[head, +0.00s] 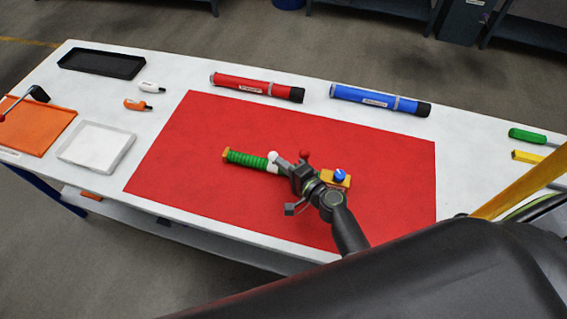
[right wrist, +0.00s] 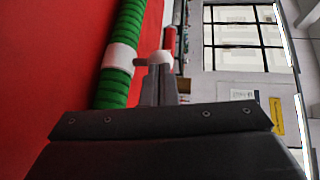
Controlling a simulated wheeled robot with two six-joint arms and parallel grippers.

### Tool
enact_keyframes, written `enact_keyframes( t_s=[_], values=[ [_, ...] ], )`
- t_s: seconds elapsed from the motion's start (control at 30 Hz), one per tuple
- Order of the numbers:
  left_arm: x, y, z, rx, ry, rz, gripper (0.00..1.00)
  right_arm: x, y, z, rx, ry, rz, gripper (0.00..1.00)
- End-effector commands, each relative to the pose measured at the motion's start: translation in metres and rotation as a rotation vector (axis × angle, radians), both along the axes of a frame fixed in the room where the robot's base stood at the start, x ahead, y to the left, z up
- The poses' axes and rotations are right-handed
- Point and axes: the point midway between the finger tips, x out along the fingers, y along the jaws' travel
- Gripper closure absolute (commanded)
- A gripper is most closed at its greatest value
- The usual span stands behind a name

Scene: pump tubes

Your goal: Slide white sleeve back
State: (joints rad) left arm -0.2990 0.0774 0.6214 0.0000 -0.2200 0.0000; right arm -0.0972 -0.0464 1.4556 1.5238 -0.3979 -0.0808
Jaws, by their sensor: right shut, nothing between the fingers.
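A green ribbed tube (head: 247,160) lies on the red mat (head: 200,140), with a yellow end (head: 226,154) at its left. The white sleeve (head: 272,156) shows at the tube's right part, beside my right gripper (head: 281,160). In the right wrist view the white sleeve (right wrist: 120,57) is a band around the green tube (right wrist: 130,22), with green on both sides. My right gripper's fingers (right wrist: 160,66) are shut and empty, just right of the sleeve. Whether they touch it I cannot tell. My gripper and arm hide the tube's right part. My left gripper is not in view.
A red knob (head: 304,154) and a yellow block with a blue knob (head: 340,176) are close to my right gripper. A red cylinder (head: 255,87) and a blue cylinder (head: 378,99) lie behind the mat. Trays stand at the left. The mat's left part is clear.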

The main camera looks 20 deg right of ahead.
Motion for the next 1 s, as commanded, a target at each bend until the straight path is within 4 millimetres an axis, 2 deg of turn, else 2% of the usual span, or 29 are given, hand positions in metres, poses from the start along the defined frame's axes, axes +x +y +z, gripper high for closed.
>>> enact_keyframes(
  t_s=[0.3, 0.6, 1.0],
  values=[
    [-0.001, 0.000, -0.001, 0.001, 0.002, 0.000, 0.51, 0.002, 0.002, 0.000, 0.000, -0.001, 0.000, 1.00],
    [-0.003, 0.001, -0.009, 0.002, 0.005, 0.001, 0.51, 0.025, 0.037, -0.001, 0.001, -0.001, 0.000, 1.00],
    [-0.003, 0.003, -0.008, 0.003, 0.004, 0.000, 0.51, 0.026, 0.038, 0.000, 0.000, 0.000, 0.000, 1.00]
  ],
)
